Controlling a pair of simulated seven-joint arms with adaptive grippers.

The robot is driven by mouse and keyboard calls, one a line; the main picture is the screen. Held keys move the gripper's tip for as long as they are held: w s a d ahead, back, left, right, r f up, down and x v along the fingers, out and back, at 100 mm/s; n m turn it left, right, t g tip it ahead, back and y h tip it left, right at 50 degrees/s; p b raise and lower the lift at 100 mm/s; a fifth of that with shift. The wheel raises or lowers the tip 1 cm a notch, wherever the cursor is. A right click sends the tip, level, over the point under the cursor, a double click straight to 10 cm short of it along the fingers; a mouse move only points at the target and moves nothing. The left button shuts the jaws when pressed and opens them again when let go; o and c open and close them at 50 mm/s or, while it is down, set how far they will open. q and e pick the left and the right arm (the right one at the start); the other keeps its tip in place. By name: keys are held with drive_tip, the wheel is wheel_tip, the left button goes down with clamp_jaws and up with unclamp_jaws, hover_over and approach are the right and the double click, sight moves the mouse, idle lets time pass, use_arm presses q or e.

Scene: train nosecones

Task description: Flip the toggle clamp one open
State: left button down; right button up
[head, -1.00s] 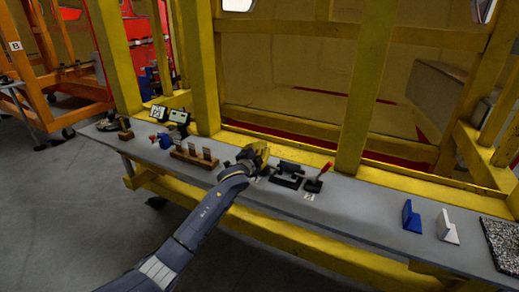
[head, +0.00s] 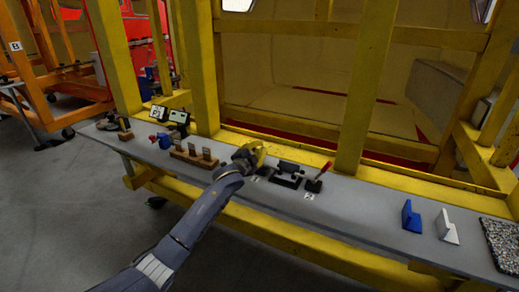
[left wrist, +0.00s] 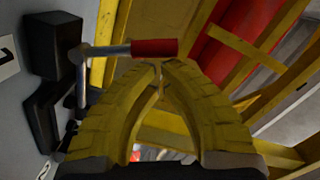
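In the left wrist view a toggle clamp has a red handle (left wrist: 153,47) on a metal lever (left wrist: 100,50), joined to a black base (left wrist: 52,55) at the left. My left gripper (left wrist: 161,66) has its yellow fingertips together just below the handle, with no handle between them. I cannot tell whether they touch it. In the head view my left gripper (head: 256,152) is over the bench beside a black fixture (head: 288,172) and hides the clamp at its place. Another toggle clamp with an upright red handle (head: 324,169) stands right of the fixture. My right gripper is out of view.
The grey bench (head: 365,205) runs along a yellow frame, whose post (head: 365,90) rises behind it. A wooden block with upright pieces (head: 194,156) is to the left. A blue bracket (head: 411,217) and a white bracket (head: 446,227) stand at the right, with clear bench before them.

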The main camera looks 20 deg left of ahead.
use_arm(q)
drive_tip(key=shift+a+n, duration=0.3)
drive_tip(key=shift+w+a+f+n, duration=0.15)
drive_tip(key=shift+a+f+n, duration=0.3)
drive_tip(key=shift+a+n, duration=0.6)
drive_tip(key=shift+w+a+f+n, duration=0.2)
drive_tip(key=shift+a+f+n, duration=0.4)
drive_tip(key=shift+n, duration=0.8)
drive_tip(key=shift+w+a+f+n, duration=0.15)
drive_tip(key=shift+a+f+n, duration=0.15)
drive_tip(key=shift+a+n, duration=0.8)
drive_tip(key=shift+d, duration=0.1)
drive_tip(key=s+r, duration=0.4)
drive_tip(key=s, duration=0.6)
drive_tip(key=shift+s+a+r, duration=0.15)
drive_tip(key=shift+s+a, duration=0.25)
